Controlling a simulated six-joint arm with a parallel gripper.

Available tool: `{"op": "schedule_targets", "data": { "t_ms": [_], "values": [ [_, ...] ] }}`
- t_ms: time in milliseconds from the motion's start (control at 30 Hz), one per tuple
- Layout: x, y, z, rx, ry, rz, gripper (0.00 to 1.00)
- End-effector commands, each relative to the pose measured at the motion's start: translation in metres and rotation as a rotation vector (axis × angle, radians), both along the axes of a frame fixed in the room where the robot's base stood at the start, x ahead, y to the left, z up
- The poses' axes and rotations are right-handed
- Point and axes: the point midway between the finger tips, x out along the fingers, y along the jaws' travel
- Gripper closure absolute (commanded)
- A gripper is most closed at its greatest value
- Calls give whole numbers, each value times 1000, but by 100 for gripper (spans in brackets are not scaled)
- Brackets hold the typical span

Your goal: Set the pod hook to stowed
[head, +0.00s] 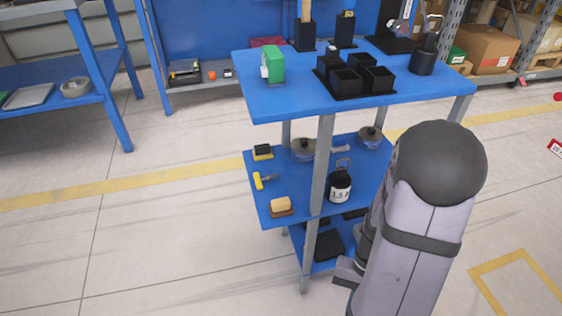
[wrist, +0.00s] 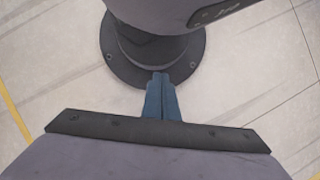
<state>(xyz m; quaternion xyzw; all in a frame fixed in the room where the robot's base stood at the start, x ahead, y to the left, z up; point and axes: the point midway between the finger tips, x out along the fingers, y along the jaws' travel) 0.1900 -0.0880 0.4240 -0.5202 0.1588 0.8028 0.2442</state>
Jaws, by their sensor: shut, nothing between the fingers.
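I cannot make out a pod hook in either view. My gripper (wrist: 161,80) shows in the wrist view, with its two blue-grey fingers together and nothing between them. It points toward the pale floor, away from the cart's goods. In the head view my arm covers the right side of the blue cart and part of its lower shelves, and I cannot make out the fingers clearly there.
The blue cart (head: 300,101) carries a green block-like item (head: 272,65), black bins (head: 346,79) and a dark cup (head: 422,61) on top. Open floor lies left of the cart.

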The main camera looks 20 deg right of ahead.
Motion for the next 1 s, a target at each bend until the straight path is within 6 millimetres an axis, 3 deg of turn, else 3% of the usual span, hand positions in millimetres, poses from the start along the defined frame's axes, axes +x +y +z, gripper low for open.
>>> {"op": "schedule_targets", "data": {
  "t_ms": [33,100,300,500,700,1000],
  "values": [
    [7,7,20,-24,-38,66,100],
    [17,16,39,-52,-89,143,100],
    [57,36,83,-115,-250,322,100],
    [84,63,119,-138,-375,470,100],
    [90,92,136,-120,-412,602,100],
    [90,88,189,-124,-409,584,100]
  ]
}}
